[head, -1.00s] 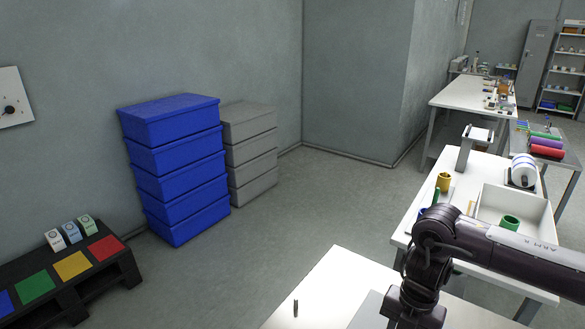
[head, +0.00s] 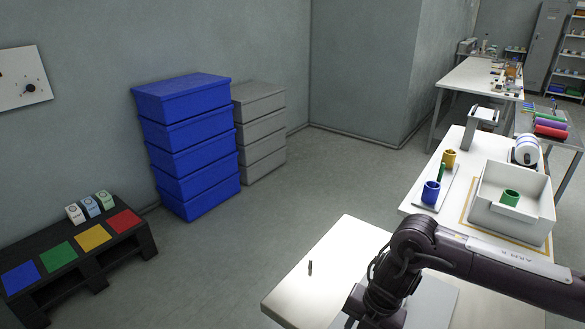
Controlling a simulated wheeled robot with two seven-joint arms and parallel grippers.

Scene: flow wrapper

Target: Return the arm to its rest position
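My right arm (head: 470,258), marked ARM R, comes in from the lower right. It bends at a dark joint and drops toward the bottom edge over the near white table (head: 320,255). Its gripper is below the frame or hidden, so I cannot see its fingers. My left arm and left gripper are out of the picture.
A white bin (head: 512,215) with a green cup (head: 509,197) stands on the right table. A blue cup (head: 430,192) and a yellow cup (head: 449,158) stand beside it. Blue crates (head: 188,150) are stacked by the wall. Floor is clear between.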

